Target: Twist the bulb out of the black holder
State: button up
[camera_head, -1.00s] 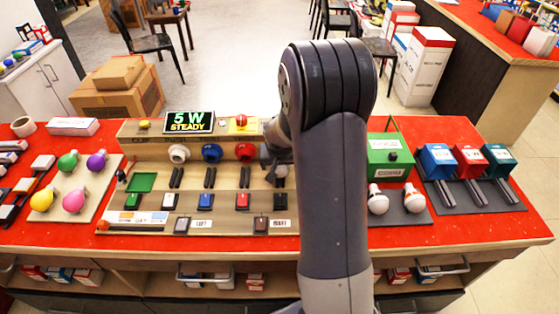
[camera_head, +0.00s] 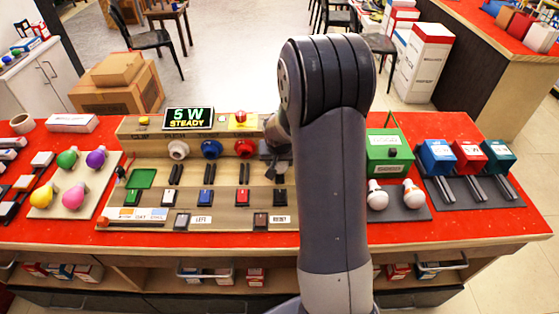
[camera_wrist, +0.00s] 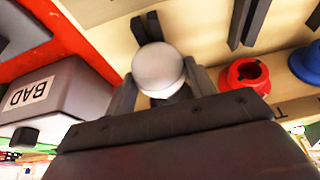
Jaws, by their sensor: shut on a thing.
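A round white bulb (camera_wrist: 158,68) sits between the two fingers of my gripper (camera_wrist: 161,88) in the wrist view, and the gripper is shut on it. The black holder is hidden behind my gripper and the bulb, so I cannot tell whether the bulb is seated in it. In the head view my gripper (camera_head: 276,152) is at the right end of the row of holders, mostly covered by my arm. A white holder (camera_head: 178,149), a blue holder (camera_head: 211,149) and a red holder (camera_head: 244,148) stand to its left. The red one (camera_wrist: 246,76) also shows in the wrist view.
A display (camera_head: 188,118) reads "5 W STEADY". A grey box marked BAD (camera_wrist: 55,95) is close beside my gripper in the wrist view. Coloured bulbs (camera_head: 72,196) lie left.

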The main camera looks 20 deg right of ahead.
jog(key=shift+a+f+n+g+h+b, duration=0.15)
jog(key=shift+h+b, duration=0.5)
jog(key=shift+b, duration=0.7)
jog(key=shift+a+f+n+g+h+b, duration=0.2)
jog(key=shift+h+b, duration=0.45)
jog(key=shift+b, duration=0.7)
dwell(2.1)
jog(key=shift+w+r+n+g+h+b, duration=0.15)
jog(key=shift+g+h+b, duration=0.1)
jog(key=shift+h+b, duration=0.4)
jog(key=shift+s+n+g+h+b, duration=0.1)
jog(key=shift+g+h+b, duration=0.2)
jog(key=shift+b, duration=0.65)
dwell(1.6)
